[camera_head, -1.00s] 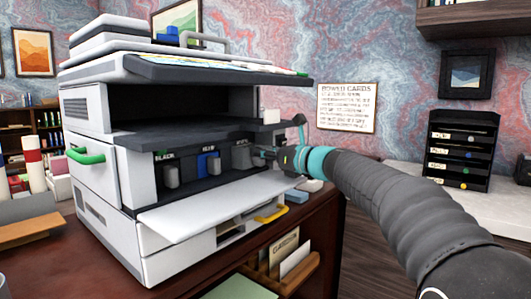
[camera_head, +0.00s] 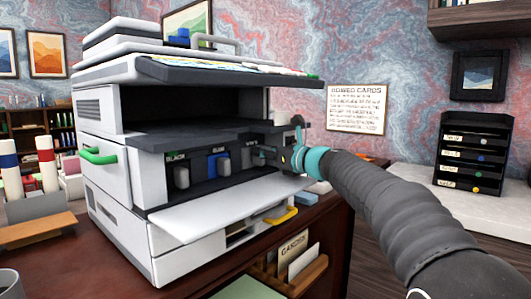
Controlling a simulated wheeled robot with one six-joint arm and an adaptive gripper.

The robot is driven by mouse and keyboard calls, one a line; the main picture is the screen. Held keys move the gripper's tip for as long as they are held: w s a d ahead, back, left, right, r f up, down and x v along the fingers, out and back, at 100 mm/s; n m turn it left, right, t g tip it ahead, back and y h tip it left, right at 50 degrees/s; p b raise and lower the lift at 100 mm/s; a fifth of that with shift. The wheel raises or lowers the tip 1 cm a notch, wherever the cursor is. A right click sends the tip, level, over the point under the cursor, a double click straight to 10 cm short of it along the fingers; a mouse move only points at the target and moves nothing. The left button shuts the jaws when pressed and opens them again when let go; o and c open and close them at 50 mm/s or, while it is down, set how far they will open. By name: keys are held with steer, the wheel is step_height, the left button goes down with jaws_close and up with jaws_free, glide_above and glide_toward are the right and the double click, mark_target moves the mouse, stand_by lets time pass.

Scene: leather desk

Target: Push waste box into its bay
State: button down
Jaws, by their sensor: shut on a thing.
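A large white and dark grey copier (camera_head: 118,150) stands on the brown desk. Its front flap (camera_head: 230,208) is folded down. Inside the opening, a grey cartridge handle (camera_head: 182,177) and a blue one (camera_head: 212,165) sit in a row of bays. A dark grey box (camera_head: 250,158), likely the waste box, is at the right end of this row. My gripper (camera_head: 268,155) reaches in from the right and is shut on this box. The fingertips and the box's depth in its bay are partly hidden, and its label is too small to read surely.
A yellow handle (camera_head: 281,215) juts from the lower right of the copier, below the flap. A green handle (camera_head: 99,156) is on its left side. A wooden card rack (camera_head: 293,262) is at the desk's front. A black tray stack (camera_head: 472,152) stands at right.

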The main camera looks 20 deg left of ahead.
steer(key=shift+w+a, duration=0.2)
steer(key=shift+a, duration=0.25)
steer(key=c, duration=0.9)
jaws_free()
